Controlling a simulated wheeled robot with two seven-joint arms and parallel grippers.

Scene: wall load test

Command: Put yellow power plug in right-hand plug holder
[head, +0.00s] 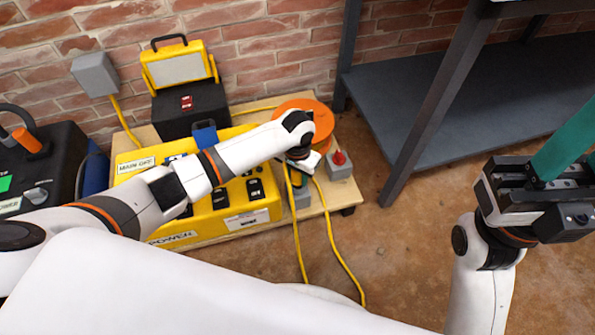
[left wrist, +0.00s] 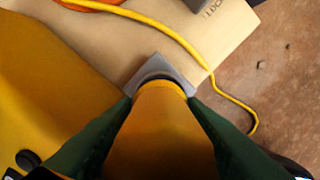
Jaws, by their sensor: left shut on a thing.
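The yellow power plug (left wrist: 165,135) fills the middle of the left wrist view, between the green fingers of my left gripper (left wrist: 160,108), which is shut on it. The plug's far end, with a dark ring around it, lines up with a grey plug holder (left wrist: 134,80). I cannot tell whether it is inside the holder or just above it. In the head view, my left gripper (head: 298,180) is over the grey holder (head: 302,199) at the platform's right side, and the plug is mostly hidden. My right gripper (head: 560,165) is at the right edge, away from the platform; its fingertips are cut off.
A yellow power box (head: 218,222) with black switches is left of the holder on a wooden platform (head: 131,140). An orange reel (head: 312,107) and a grey box with a red button (head: 340,167) stand nearby. Yellow cables (head: 335,235) trail onto the floor. A dark shelf (head: 465,100) stands right.

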